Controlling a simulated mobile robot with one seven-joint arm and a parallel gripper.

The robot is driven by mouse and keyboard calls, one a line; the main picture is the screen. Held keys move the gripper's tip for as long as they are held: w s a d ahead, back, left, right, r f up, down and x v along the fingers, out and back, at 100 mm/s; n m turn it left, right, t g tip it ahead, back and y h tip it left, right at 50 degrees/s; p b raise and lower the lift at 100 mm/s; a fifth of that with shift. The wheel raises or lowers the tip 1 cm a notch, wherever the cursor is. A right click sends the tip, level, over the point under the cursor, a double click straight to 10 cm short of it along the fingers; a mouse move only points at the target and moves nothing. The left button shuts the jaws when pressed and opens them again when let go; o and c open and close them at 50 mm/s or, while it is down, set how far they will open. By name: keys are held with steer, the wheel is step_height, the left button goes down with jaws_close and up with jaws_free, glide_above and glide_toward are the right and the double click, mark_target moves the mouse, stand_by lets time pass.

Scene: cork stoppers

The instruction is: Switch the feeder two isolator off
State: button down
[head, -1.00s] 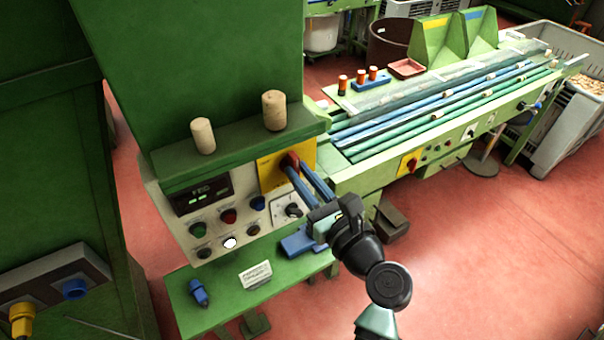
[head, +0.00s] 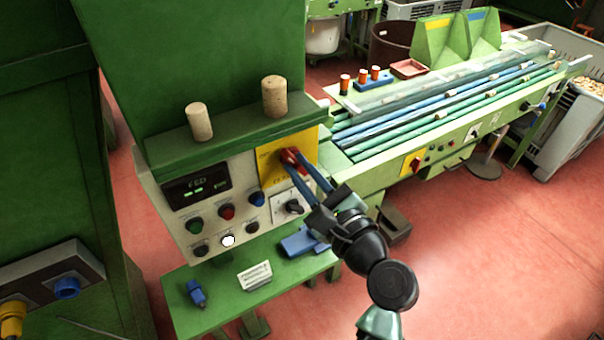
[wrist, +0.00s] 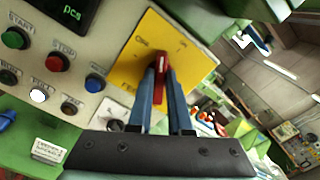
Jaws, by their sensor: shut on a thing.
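The isolator is a red rotary handle (head: 292,158) on a yellow plate (head: 270,163) at the upper right of the control panel. In the wrist view the red handle (wrist: 160,76) stands between the blue fingers, and the yellow plate (wrist: 133,55) shows around it. My gripper (head: 298,168) reaches the handle from the lower right and is shut on it. The fingers also show in the wrist view (wrist: 160,86). The plate's lettering is too small or partly covered to read fully.
A black selector knob (head: 293,206) sits below the isolator. Two corks (head: 274,97) stand on the ledge above. A blue object (head: 303,241) and a label card (head: 254,276) lie on the green shelf (head: 225,305).

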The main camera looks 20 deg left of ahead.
steer(key=n+b, duration=0.5)
steer(key=n, duration=0.2)
steer(key=n+b, duration=0.3)
steer(key=n, duration=0.1)
steer(key=shift+s+a+f+b, duration=0.1)
steer(key=shift+s+f+b, duration=0.05)
steer(key=shift+f+b, duration=0.25)
steer(key=shift+n, duration=0.4)
steer(key=c, duration=0.8)
jaws_free()
steer(key=shift+r, duration=0.1)
steer(key=shift+c, duration=0.2)
steer(key=b+v, duration=0.3)
steer(key=v, duration=1)
